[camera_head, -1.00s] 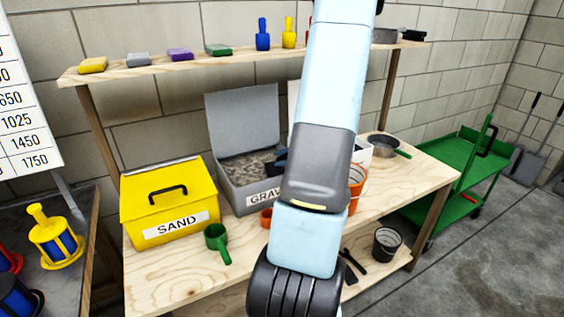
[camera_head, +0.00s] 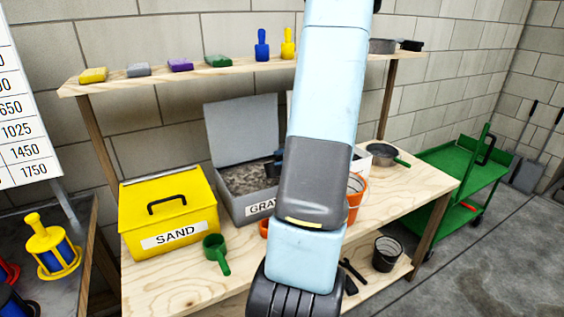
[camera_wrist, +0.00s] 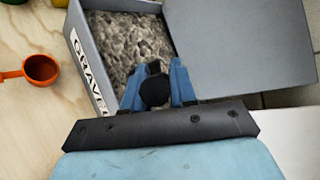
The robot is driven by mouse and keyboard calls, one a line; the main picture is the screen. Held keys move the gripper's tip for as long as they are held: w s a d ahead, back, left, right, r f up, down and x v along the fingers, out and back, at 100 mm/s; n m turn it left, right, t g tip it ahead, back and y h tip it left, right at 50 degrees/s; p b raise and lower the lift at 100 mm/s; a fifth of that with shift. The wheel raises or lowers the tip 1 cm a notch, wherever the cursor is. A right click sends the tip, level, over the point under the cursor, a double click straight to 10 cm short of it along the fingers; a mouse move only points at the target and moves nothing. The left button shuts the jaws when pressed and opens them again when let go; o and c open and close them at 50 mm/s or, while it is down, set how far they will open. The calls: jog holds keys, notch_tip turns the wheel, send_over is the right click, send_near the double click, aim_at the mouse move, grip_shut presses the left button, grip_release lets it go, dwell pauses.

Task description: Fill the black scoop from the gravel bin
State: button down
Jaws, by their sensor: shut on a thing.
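The gravel bin (camera_head: 238,206) is a grey box with its lid up, standing on the wooden bench and holding grey gravel (camera_head: 245,178). In the wrist view the bin (camera_wrist: 87,62) lies ahead with gravel (camera_wrist: 120,45) inside. My gripper (camera_wrist: 156,82) has blue fingers closed around a round black part, which looks like the end of the black scoop's handle (camera_wrist: 154,92). The scoop's bowl is hidden, so I cannot tell if it holds gravel. In the head view my arm hides most of the gripper, at the bin's right side.
A closed yellow sand bin (camera_head: 170,205) stands left of the gravel bin. A green scoop (camera_head: 216,252) and an orange scoop (camera_wrist: 38,70) lie on the bench in front. An orange bucket (camera_head: 355,197) and a pan (camera_head: 383,154) are to the right. A shelf (camera_head: 225,66) runs above.

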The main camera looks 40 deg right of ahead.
jog(key=shift+s+r, duration=0.15)
jog(key=shift+r, duration=1.5)
jog(key=r+n+t, duration=0.1)
jog(key=t, duration=0.1)
jog(key=shift+r+t, duration=0.2)
jog(key=shift+t, duration=0.1)
jog(key=shift+r+n+t, duration=0.8)
jog(key=shift+r+t, duration=0.05)
jog(key=shift+t, duration=0.55)
jog(key=shift+f, duration=0.15)
